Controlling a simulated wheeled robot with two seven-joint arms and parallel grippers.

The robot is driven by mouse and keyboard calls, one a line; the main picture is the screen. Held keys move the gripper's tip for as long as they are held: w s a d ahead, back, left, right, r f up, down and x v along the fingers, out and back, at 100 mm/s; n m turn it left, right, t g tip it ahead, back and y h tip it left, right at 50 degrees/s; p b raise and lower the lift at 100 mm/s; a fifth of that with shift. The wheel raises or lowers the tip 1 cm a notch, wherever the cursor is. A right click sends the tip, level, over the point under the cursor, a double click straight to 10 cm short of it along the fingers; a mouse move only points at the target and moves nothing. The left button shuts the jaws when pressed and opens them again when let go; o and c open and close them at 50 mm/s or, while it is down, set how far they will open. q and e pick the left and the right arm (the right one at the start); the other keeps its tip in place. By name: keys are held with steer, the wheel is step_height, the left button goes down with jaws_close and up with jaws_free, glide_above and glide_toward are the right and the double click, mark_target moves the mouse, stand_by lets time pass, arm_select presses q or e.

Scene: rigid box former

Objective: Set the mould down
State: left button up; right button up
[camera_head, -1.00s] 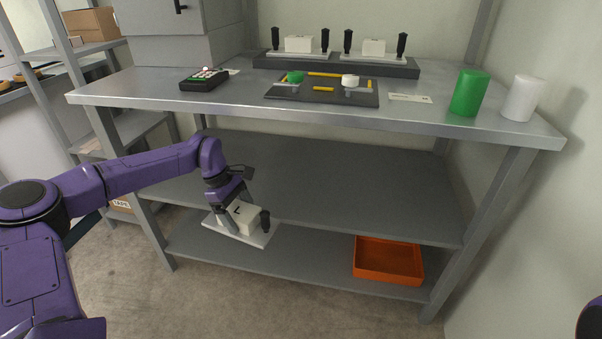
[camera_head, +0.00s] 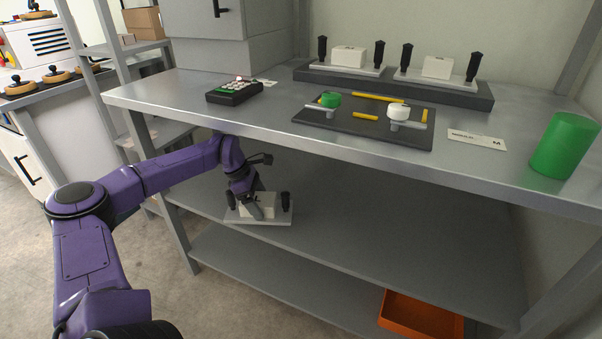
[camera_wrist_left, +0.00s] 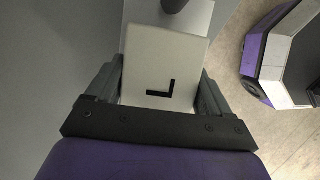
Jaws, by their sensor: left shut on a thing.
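The mould (camera_head: 283,215) is a white plate with a white block and black upright handles. It is at the front left edge of the middle shelf (camera_head: 380,220), below the tabletop. I cannot tell whether its plate touches the shelf. My left gripper (camera_head: 256,210) is shut on the mould's block, its fingers on either side. In the left wrist view the block (camera_wrist_left: 165,62), marked with a black "L", sits between the fingers (camera_wrist_left: 160,85). Part of the plate and one dark handle show beyond it. My right gripper is out of view.
Two similar moulds (camera_head: 347,56) (camera_head: 437,68) stand on a dark base on the tabletop (camera_head: 270,125). A dark mat with small parts (camera_head: 365,125), a keypad box (camera_head: 234,92) and a green cylinder (camera_head: 564,146) are also there. An orange bin (camera_head: 420,315) is on the bottom shelf. The middle shelf is otherwise clear.

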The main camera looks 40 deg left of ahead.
mark_target(273, 200)
arm_select(q)
steer(key=w+d+b, duration=0.1)
steer(key=w+d, duration=0.2)
steer(key=d, duration=0.1)
steer(key=w+d+b, duration=0.2)
steer(key=w+d, duration=0.2)
steer(key=d, duration=0.1)
steer(key=w+d+b, duration=0.1)
steer(key=w+d, duration=0.2)
steer(key=d, duration=0.2)
steer(key=shift+w+d+r, duration=0.15)
steer(key=shift+d, duration=0.05)
steer(key=shift+w+d+b, duration=0.15)
steer(key=shift+d+b, duration=0.1)
steer(key=shift+b, duration=0.2)
steer(key=shift+f+b, duration=0.55)
steer(key=shift+f, duration=1.1)
steer(key=shift+f, duration=0.2)
steer(key=o, duration=1.9)
steer(key=shift+c, duration=0.2)
